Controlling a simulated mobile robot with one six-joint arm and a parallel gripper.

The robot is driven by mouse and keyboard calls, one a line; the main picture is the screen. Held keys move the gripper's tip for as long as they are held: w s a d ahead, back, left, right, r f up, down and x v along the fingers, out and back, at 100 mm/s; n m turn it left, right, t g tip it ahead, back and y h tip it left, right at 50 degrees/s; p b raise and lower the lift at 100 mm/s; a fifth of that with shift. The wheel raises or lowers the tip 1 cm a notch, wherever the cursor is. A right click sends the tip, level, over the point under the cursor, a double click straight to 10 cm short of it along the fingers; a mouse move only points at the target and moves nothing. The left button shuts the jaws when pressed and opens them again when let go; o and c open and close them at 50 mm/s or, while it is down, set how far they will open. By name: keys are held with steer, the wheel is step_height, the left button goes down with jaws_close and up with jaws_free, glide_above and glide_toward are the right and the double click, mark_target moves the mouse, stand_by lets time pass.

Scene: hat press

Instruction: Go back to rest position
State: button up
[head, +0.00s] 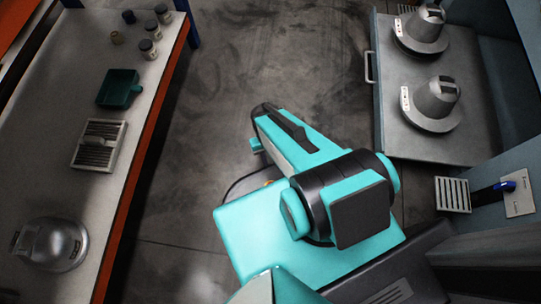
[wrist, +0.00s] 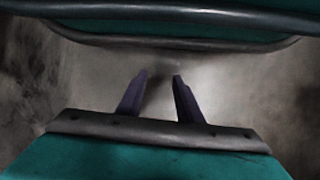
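My arm is folded over my teal base in the head view, and its end is hidden behind my own links there. In the wrist view my gripper (wrist: 160,95) shows two dark fingers. They stand apart with a clear gap between them, and nothing is held. Behind the fingers are a blurred grey floor and teal parts with dark edges that look like my own body.
A workbench (head: 110,195) on the left holds jars (head: 148,49), a green scoop (head: 119,88), a vented box (head: 98,144) and a round metal device (head: 52,243). Two grey hat forms (head: 436,100) (head: 421,30) sit on a drawer (head: 390,120) at right. Floor (head: 230,70) between is clear.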

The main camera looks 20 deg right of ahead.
steer(key=shift+s+a+f+n, duration=0.2)
steer(key=shift+s+a+n, duration=0.1)
steer(key=shift+s+a, duration=0.3)
steer(key=shift+s+a+f+n, duration=0.15)
steer(key=shift+s+a+n, duration=0.15)
steer(key=shift+s+a, duration=0.25)
steer(key=shift+s+d, duration=0.1)
